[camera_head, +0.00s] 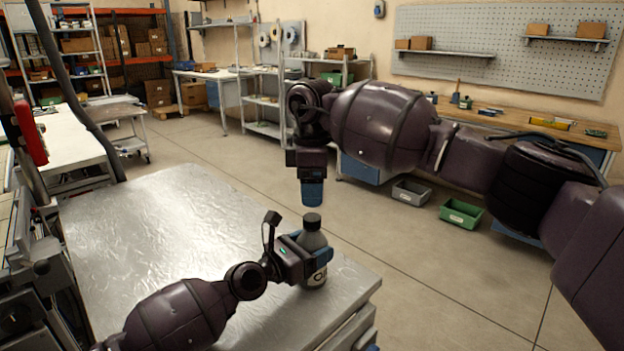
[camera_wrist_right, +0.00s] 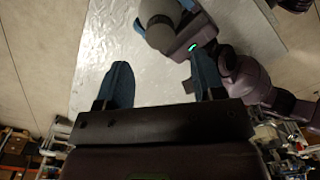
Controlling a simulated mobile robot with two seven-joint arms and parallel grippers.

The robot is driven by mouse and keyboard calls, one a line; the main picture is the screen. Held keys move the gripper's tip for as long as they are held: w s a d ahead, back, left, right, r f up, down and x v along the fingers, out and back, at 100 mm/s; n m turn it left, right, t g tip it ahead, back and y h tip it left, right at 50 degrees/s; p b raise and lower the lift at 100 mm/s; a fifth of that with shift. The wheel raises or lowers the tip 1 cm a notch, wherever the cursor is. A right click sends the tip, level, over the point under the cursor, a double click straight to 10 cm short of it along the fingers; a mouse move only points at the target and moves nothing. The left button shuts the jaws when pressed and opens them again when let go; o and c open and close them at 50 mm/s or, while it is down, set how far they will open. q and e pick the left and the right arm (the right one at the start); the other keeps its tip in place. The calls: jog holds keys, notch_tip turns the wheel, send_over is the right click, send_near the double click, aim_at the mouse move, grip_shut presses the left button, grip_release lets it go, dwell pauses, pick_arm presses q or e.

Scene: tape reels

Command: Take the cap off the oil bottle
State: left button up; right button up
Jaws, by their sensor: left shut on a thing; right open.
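The oil bottle (camera_head: 313,241) stands upright near the right edge of the metal table, grey with a pale lettered label low on its side. Its dark cap (camera_head: 312,221) is on top. My left gripper (camera_head: 320,262) is shut around the bottle's body below the shoulder and hides part of it. My right gripper (camera_head: 312,193) points down above the cap, apart from it. In the right wrist view its two blue fingers (camera_wrist_right: 163,82) are spread with nothing between them. There the bottle (camera_wrist_right: 158,22) shows beyond the fingers at the top, beside my left gripper.
The metal table (camera_head: 170,230) is otherwise bare, with free room left of the bottle. A grey bin (camera_head: 411,193) and a green bin (camera_head: 461,213) stand on the floor behind. A long workbench (camera_head: 510,118) runs along the back wall.

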aim_at(312, 217)
jog(key=shift+f, duration=3.15)
